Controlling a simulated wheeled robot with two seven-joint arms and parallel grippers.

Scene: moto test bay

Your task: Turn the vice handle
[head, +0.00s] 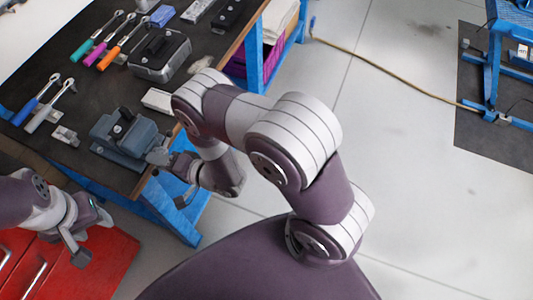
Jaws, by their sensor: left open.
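The blue-grey vice (122,138) sits near the front right corner of the dark bench top. My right gripper (160,158) is at the vice's right end, close to the bench edge. I cannot make out the vice handle, which is small or hidden around the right gripper. I cannot tell whether the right fingers are shut on anything. My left gripper (88,240) is open and empty, over the red drawer cabinet at the lower left, apart from the vice.
The bench (95,98) holds wrenches with coloured handles (112,55), a dark metal case (160,55) and a small pale block (158,100). The red cabinet (105,265) stands at the lower left. Pale floor is clear to the right, with a hose (390,80) across it.

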